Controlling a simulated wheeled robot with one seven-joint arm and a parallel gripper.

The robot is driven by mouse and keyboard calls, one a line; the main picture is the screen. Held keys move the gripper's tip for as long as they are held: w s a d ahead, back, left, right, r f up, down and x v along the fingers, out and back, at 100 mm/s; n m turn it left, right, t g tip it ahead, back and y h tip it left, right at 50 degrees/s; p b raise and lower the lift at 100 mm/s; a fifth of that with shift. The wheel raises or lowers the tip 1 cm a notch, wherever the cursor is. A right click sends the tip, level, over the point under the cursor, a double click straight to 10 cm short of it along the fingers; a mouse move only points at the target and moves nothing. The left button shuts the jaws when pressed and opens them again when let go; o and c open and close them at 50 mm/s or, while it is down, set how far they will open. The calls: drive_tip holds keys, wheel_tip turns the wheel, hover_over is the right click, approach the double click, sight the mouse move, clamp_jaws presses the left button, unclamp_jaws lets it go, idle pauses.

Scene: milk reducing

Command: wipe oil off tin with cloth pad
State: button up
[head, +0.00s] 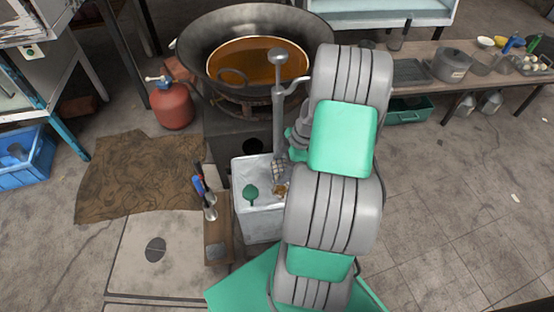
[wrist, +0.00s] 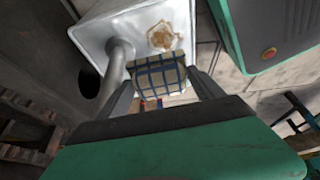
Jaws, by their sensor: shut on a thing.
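My gripper (wrist: 160,82) is shut on a blue-and-cream checked cloth pad (wrist: 157,75), with a finger on each side of it. The pale metal tin (head: 258,220) stands below the wok stove. Its top also shows in the wrist view (wrist: 95,30). A brown oily patch (wrist: 163,37) lies on the tin's top, just beyond the pad; it also shows in the head view (head: 281,190). I cannot tell whether the pad touches the tin.
A large wok (head: 228,38) of amber liquid is on the stove behind the tin. A dark green item (head: 251,192) is on the tin's left side. A narrow wooden stand (head: 218,240) with tools is left of it. A red gas cylinder (head: 171,105) stands farther left. Floor at right is open.

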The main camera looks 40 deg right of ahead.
drive_tip(key=shift+d+f+n, duration=0.15)
drive_tip(key=shift+f+n, duration=0.15)
drive_tip(key=shift+f, duration=0.2)
drive_tip(key=shift+w+d+r+b, duration=0.1)
drive_tip(key=shift+w+d+b, duration=0.15)
drive_tip(key=shift+w, duration=0.4)
drive_tip(key=shift+w+f+b, duration=0.1)
drive_tip(key=shift+f+b, duration=2.1)
drive_tip(key=shift+f, duration=0.75)
